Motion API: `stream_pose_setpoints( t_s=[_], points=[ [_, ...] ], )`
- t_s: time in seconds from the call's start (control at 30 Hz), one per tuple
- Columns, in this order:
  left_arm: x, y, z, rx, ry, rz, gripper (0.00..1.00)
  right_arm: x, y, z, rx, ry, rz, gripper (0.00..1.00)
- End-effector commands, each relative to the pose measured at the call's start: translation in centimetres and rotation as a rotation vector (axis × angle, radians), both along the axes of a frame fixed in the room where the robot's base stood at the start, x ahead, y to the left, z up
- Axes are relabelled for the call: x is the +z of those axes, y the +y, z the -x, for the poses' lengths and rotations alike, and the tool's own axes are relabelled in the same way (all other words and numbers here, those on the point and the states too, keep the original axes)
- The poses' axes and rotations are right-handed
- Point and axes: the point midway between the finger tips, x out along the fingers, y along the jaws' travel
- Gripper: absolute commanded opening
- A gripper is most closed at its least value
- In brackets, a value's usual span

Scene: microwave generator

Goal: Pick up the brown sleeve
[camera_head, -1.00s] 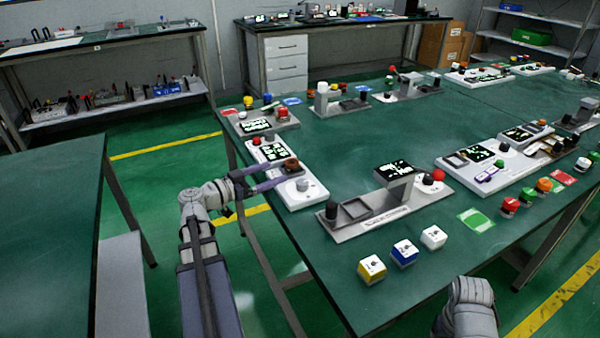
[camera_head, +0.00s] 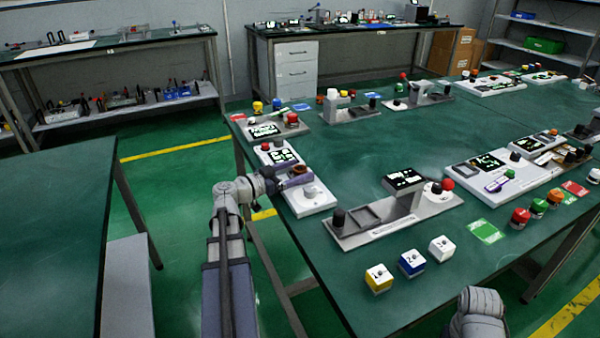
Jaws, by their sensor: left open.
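The brown sleeve (camera_head: 299,169) is a small dark brown ring-like piece. It stands at the middle of a white panel (camera_head: 318,206) on the left edge of the green table. My left gripper (camera_head: 294,176) is open beside it, reaching in from the left. One purple finger lies just in front of the sleeve, and the other shows to its left. The fingers partly hide the sleeve's base, and I cannot tell whether they touch it. My right arm shows only at the bottom right, with its gripper out of sight.
A black-and-white screen (camera_head: 279,157) and a light grey knob (camera_head: 312,192) flank the sleeve on the panel. A grey fixture (camera_head: 375,226) stands to the right. Numbered cubes (camera_head: 411,262) sit near the front edge. Open green table lies behind the grey fixture.

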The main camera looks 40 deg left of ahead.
Motion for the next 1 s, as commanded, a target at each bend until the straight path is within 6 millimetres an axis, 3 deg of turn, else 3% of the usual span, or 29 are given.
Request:
stream_pose_setpoints(
  t_s=[0.1,0.33,1.0],
  points=[
    [-0.16,-0.31,-1.22,-0.001,0.0,0.0,0.89,-0.16,0.0,0.0,0.0,0.0,0.0,0.72],
    [-0.14,-0.35,-1.22,0.001,0.0,0.0,0.87,-0.14,0.0,0.0,0.0,0.0,0.0,0.72],
    [-0.14,-0.35,-1.2,0.0,0.0,0.0,0.11,-0.14,0.0,0.0,0.0,0.0,0.0,0.72]
  ],
)
